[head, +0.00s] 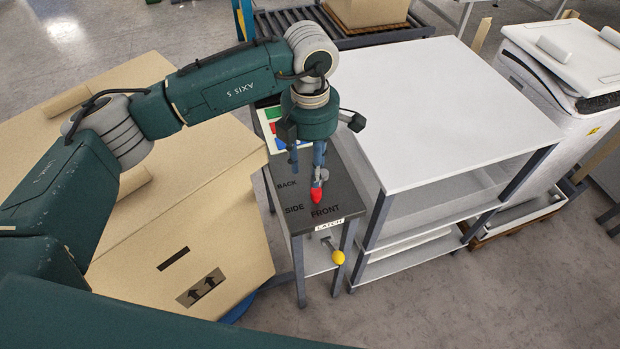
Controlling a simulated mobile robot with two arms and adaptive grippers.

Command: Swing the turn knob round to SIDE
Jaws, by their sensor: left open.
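The turn knob (317,194) shows as a red pointer tip on the dark top of a narrow stand (345,200). The tip lies just above the word FRONT and points toward it. The word SIDE is to its left, and BACK is farther up on the left. My left gripper (310,168) is open, pointing down over the stand at the knob. Its wrist and fingers hide most of the knob, so I cannot tell whether they touch it. My right gripper is not in view.
A LATCH label (329,224) and a yellow ball-ended lever (338,257) are on the stand's front. Large cardboard boxes (215,215) stand close on the left. A white shelf unit (430,110) stands close on the right. The front floor is clear.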

